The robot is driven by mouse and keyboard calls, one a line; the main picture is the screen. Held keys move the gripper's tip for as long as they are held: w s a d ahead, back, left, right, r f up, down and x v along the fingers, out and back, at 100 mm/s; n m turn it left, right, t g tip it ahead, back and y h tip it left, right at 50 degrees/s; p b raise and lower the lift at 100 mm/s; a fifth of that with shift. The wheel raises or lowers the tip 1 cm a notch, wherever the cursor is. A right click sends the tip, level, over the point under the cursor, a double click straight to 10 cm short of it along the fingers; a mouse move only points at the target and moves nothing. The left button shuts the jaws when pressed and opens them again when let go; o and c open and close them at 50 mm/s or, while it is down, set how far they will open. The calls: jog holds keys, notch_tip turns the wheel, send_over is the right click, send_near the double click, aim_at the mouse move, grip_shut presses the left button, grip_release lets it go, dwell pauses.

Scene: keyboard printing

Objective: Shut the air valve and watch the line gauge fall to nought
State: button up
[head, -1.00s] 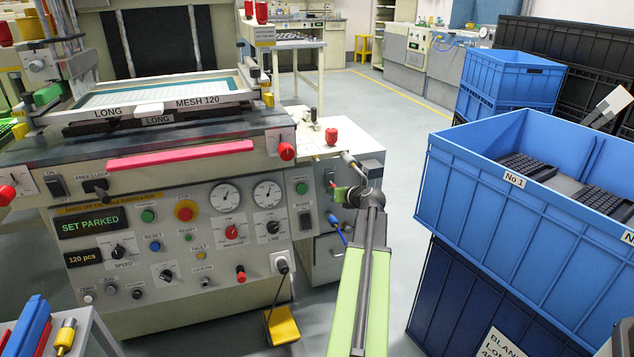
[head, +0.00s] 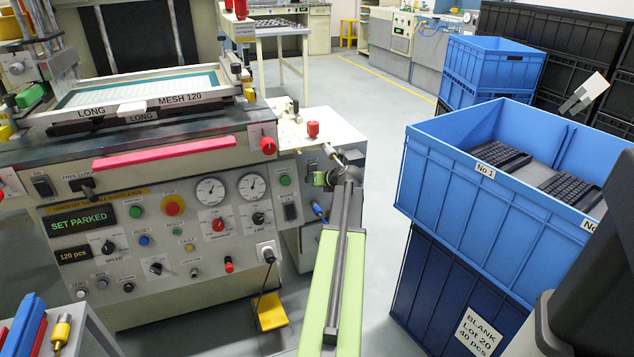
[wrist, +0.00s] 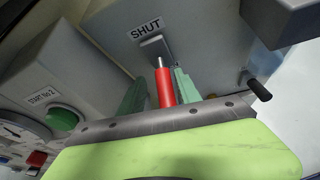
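The air valve's red lever (wrist: 164,86) shows in the wrist view, running down from a grey pivot (wrist: 152,44) under a SHUT label (wrist: 146,28). My gripper (wrist: 160,88) has its two green fingers on either side of the lever. The right finger is close beside it and a narrow gap shows at the left, so it looks open around it. In the head view my gripper (head: 322,178) is at the press's right side, and the lever is hidden there. Two round gauges (head: 210,191) and (head: 252,187) are on the panel; their needles are too small to read.
A green START No 2 button (wrist: 62,118) is left of the fingers, and a black handle (wrist: 260,90) is at right. Stacked blue crates (head: 440,185) stand right of my arm. A yellow pedal (head: 270,311) is on the floor below the panel.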

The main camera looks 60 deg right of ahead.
jog(key=shift+s+d, duration=0.1)
jog(key=shift+s, duration=0.15)
jog(key=p+v, duration=0.9)
jog(key=v, duration=0.8)
jog(key=shift+r, duration=0.1)
